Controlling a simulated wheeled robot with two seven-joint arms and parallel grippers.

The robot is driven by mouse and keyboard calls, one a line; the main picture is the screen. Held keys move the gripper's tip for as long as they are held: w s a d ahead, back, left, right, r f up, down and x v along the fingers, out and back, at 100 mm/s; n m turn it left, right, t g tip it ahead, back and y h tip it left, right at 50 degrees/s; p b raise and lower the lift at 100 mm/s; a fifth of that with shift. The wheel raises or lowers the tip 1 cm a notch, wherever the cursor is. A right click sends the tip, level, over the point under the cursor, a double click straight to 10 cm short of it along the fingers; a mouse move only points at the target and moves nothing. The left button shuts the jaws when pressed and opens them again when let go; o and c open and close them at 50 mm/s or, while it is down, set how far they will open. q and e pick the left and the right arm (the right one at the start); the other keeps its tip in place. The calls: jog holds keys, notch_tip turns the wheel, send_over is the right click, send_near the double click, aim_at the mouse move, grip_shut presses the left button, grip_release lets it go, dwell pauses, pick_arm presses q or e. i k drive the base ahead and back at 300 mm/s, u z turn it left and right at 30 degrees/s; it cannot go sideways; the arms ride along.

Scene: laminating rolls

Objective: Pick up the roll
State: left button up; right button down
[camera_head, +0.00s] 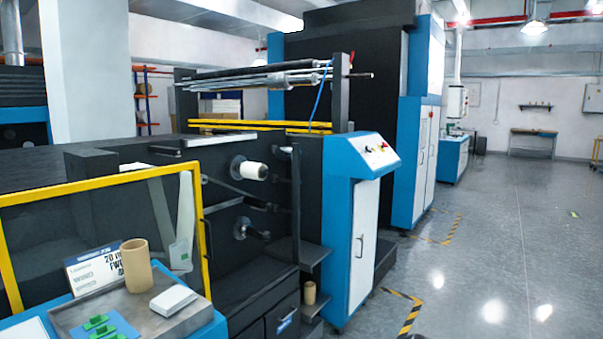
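A tan cardboard roll (136,268) stands upright on a grey tray-like surface (75,318) at the lower left. A cream roll (255,171) sits on a spindle on the dark face of the laminating machine (262,225). A small tan roll (309,292) stands upright on a low dark step beside the machine. I cannot tell which of these the task means.
A white block (173,301), green pieces on a blue sheet (106,330) and a printed box (92,270) lie near the upright roll. A yellow-framed guard (100,184) rises behind them. A blue-and-white control cabinet (361,230) stands right of the machine. Grey floor (500,260) is open at right.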

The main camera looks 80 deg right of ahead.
aim_at(247, 170)
jog(key=z, duration=2.4)
jog(key=i, duration=0.2)
jog(key=z, duration=1.05)
jog(key=i, duration=1.95)
jog(key=u, duration=0.35)
jog(key=i, duration=1.2)
jog(key=u, duration=1.15)
